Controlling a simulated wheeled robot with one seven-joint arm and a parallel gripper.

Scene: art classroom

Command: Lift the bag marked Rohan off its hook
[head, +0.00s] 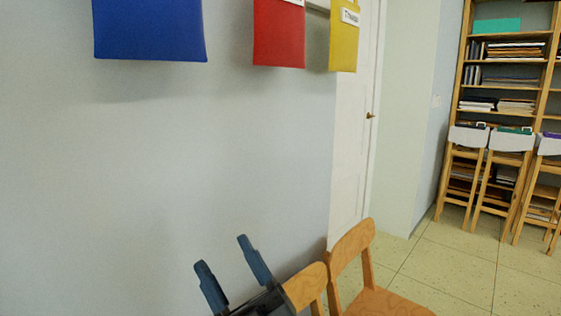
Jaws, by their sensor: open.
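Three bags hang on the wall along the top of the head view, their upper parts cut off by the frame edge. They are a blue bag (150,30), a red bag (279,38) and a yellow bag (344,42). The yellow bag has a white label with a name starting with T, too small to read surely. Only the edge of a label shows on the red bag, and none shows on the blue one. I cannot tell which bag is marked Rohan; no hooks are in view. My gripper (221,252) is open and empty, well below the bags.
Two wooden chairs (352,246) stand at the lower middle, the nearer one partly behind my gripper. A white door (352,150) is right of the bags. Easel-like wooden stands (505,165) and a shelf unit (505,62) stand far right. The wall below the bags is bare.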

